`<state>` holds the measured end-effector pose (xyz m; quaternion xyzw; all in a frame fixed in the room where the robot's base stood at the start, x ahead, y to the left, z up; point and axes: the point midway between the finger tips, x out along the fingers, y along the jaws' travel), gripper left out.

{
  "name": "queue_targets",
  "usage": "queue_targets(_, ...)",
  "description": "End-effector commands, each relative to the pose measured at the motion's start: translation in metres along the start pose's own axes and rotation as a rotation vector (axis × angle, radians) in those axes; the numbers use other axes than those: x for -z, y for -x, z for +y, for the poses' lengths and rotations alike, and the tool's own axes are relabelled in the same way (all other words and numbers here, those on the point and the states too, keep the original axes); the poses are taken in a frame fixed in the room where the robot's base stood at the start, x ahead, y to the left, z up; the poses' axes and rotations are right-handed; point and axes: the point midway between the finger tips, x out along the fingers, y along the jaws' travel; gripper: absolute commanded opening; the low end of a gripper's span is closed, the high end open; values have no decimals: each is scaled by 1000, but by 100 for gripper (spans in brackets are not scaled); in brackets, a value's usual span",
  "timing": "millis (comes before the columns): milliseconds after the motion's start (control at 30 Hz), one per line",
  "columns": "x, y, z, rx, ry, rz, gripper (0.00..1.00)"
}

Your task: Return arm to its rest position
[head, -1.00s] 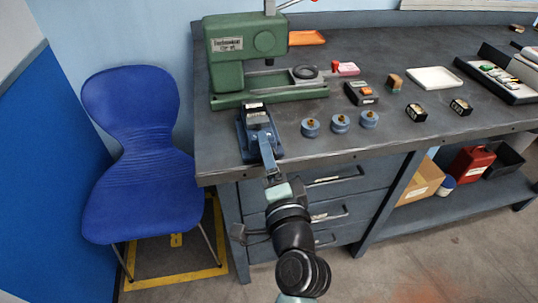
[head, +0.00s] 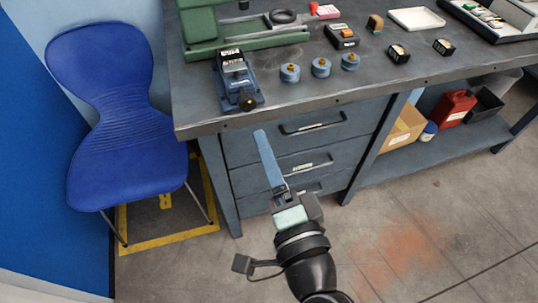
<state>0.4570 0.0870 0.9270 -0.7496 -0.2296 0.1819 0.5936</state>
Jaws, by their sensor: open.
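My gripper (head: 267,155) is in front of the bench, over the floor before the drawers. A long light-blue strip reaches forward from its dark and pale-green body; I cannot tell one finger from two in it. I see nothing held in it. It is apart from the bench and from the blue device (head: 236,82) with a black knob, which stands at the bench's front left corner. My arm runs down to the bottom edge of the picture.
A blue chair (head: 120,120) stands left of the bench (head: 385,80). Small blue cylinders (head: 321,67) and a green press (head: 199,30) are on the top. Drawers (head: 330,122) face my gripper. A red can (head: 455,107) sits on the lower shelf. Floor at lower right is clear.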

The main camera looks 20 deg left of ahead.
Motion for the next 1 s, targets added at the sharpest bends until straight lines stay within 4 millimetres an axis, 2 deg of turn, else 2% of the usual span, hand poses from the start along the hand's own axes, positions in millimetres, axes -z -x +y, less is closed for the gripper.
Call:
queue_targets(467,0,0,0,0,0,0,71)
queue_targets(567,8,-6,-10,8,61,16,71)
queue_targets(667,29,-18,-39,24,226,67,71)
queue_targets(767,61,-30,-90,48,480,171,71)
queue_targets(867,95,-33,-153,69,750,320,71)
queue_targets(1000,130,-16,-244,86,1066,561,71)
